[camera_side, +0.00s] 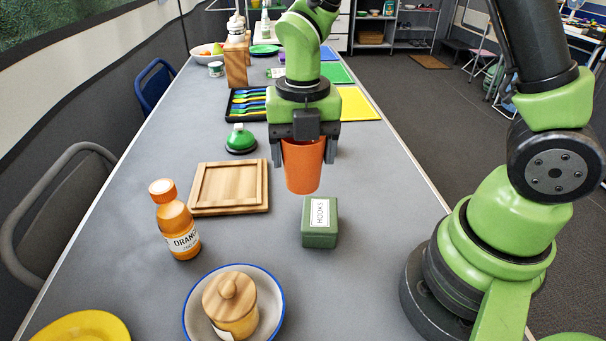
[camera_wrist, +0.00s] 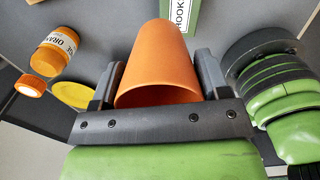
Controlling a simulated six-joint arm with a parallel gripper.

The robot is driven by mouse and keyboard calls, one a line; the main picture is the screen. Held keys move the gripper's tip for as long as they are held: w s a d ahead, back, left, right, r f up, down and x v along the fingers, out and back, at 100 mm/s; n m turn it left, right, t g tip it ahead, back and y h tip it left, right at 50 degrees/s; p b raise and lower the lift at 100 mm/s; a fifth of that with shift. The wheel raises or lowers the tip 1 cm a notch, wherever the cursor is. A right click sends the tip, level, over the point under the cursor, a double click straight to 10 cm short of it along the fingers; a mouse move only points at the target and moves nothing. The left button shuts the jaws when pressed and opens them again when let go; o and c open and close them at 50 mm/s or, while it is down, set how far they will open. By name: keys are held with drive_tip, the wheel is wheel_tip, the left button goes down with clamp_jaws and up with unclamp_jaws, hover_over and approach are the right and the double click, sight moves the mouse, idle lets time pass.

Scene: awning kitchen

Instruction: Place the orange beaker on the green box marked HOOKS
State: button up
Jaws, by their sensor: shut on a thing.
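The orange beaker (camera_side: 303,168) is upright between the fingers of my gripper (camera_side: 303,155), which is shut on it. It hangs above the table, just behind the green box marked HOOKS (camera_side: 320,228) in the side view. In the wrist view the beaker (camera_wrist: 160,62) fills the space between the fingers of my gripper (camera_wrist: 157,85). Part of the green box (camera_wrist: 180,22) shows beyond the beaker there, with its white label. The box stands on the table with nothing on it. The beaker and the box look apart.
An orange bottle (camera_side: 176,222) and a wooden tray (camera_side: 228,187) stand left of the box. A bowl (camera_side: 189,312) with a wooden jar (camera_side: 230,302) is at the front. A green-domed object (camera_side: 240,140) and a cutlery tray (camera_side: 244,104) lie behind. The table right of the box is clear.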

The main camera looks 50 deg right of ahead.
drive_tip(key=r, duration=0.2)
drive_tip(key=shift+s+d+r, duration=0.2)
drive_tip(key=shift+d+r, duration=0.05)
drive_tip(key=shift+r, duration=0.1)
drive_tip(key=shift+s+d+r, duration=0.4)
drive_tip(key=shift+s+d, duration=0.35)
drive_tip(key=shift+s, duration=0.1)
wheel_tip(320, 180, down, 5)
hover_over(320, 212)
drive_tip(key=shift+f, duration=2.5)
drive_tip(key=o, duration=1)
drive_tip(key=shift+f, duration=0.1)
